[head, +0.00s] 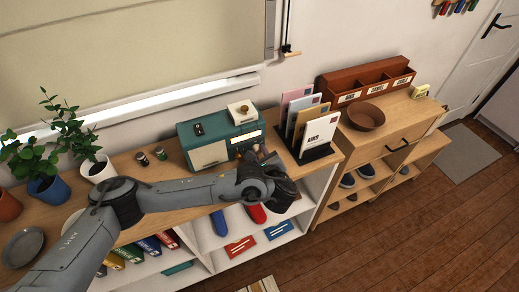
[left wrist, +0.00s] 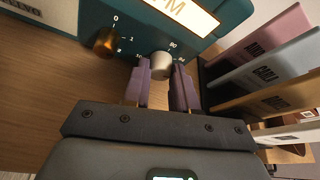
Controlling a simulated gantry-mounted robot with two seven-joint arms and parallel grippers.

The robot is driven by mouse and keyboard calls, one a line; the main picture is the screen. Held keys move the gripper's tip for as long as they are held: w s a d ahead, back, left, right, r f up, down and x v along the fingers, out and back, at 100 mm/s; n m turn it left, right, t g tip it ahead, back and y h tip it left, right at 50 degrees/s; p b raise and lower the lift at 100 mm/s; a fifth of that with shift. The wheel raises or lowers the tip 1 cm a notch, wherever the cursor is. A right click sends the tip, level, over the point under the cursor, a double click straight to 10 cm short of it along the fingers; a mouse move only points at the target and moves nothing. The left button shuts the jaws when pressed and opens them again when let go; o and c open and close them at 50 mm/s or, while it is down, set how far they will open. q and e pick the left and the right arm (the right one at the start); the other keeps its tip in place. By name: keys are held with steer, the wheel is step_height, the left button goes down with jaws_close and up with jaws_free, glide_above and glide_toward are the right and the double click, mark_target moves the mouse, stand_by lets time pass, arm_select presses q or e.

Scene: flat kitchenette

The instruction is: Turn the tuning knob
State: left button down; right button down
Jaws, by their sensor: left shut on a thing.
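The teal radio (head: 205,152) with a cream front stands on the wooden shelf top. In the left wrist view, its lower front (left wrist: 215,48) shows a lit dial strip and two knobs. The silver tuning knob (left wrist: 161,63) sits beside a mark reading 80. A brass knob (left wrist: 105,42) with marks from 0 up is to its left. My left gripper (head: 257,158) is at the radio's front right; in the wrist view its purple fingers (left wrist: 162,78) are shut on the silver knob, one on either side.
A black letter rack (head: 318,153) with several envelopes stands close to the right of the radio. A small white box (head: 242,111) sits on top of the radio. Potted plants (head: 48,188) and two small jars (head: 160,153) are to the left. A brown bowl (head: 366,117) is farther right.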

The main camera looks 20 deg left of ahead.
arm_select(q)
steer(key=m+p, duration=0.1)
steer(key=p, duration=0.1)
steer(key=m+g+y+p, duration=0.1)
steer(key=p, duration=0.2)
steer(key=m+g+p, duration=0.1)
steer(key=p, duration=0.1)
steer(key=shift+w+d+r+m+y, duration=0.2)
steer(key=shift+r+m+y, duration=0.1)
steer(key=shift+y, duration=0.1)
steer(key=shift+f+m+g+y+p, duration=0.15)
steer(key=shift+m+g+y+p, duration=0.25)
steer(key=shift+m+p, duration=0.55)
steer(key=shift+w+d+f+m+g+y+p, duration=0.1)
steer(key=shift+f+m+g+y+p, duration=0.2)
steer(key=shift+m+p, duration=0.35)
steer(key=shift+y, duration=0.3)
steer(key=c, duration=0.9)
jaws_free()
steer(key=shift+r, duration=0.1)
